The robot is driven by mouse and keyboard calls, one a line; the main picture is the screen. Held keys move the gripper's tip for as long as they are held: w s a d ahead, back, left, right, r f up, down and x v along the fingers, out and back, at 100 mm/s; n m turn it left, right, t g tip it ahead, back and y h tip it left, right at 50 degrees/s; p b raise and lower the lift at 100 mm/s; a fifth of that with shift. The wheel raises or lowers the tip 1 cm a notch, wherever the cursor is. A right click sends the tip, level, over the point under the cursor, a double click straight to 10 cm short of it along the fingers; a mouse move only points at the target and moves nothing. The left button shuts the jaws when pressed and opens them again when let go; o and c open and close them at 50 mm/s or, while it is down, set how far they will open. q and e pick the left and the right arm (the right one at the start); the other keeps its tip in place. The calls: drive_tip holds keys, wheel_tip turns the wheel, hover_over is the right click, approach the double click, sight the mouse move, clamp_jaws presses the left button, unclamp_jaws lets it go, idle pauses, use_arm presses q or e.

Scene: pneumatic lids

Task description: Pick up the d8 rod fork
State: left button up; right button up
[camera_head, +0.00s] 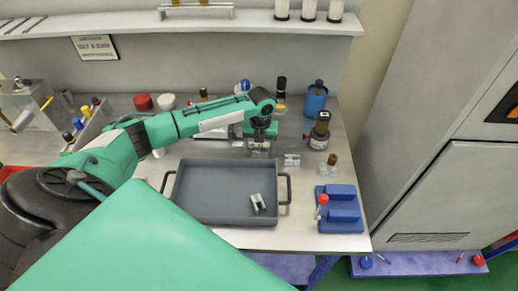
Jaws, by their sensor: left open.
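Two small silver fork-shaped metal parts show, and I cannot tell which is the d8 rod fork. One silver part (257,202) lies in the grey tray (205,217), right of its middle. The other silver part (291,160) lies on the table behind the tray's right corner. My left gripper (259,152) points down behind the tray's back edge, a little left of the part on the table. Its jaws are open, small in the picture, and what lies between them is hard to make out. My right gripper is not in view.
A blue stepped block (340,208) with a red-topped piece (321,205) stands right of the tray. A dark regulator (319,130), a brass-ended fitting (329,164) and a blue container (315,100) stand behind. A shelf (200,24) runs above.

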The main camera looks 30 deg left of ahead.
use_arm(q)
drive_tip(key=shift+f, duration=0.25)
drive_tip(key=c, duration=1.1)
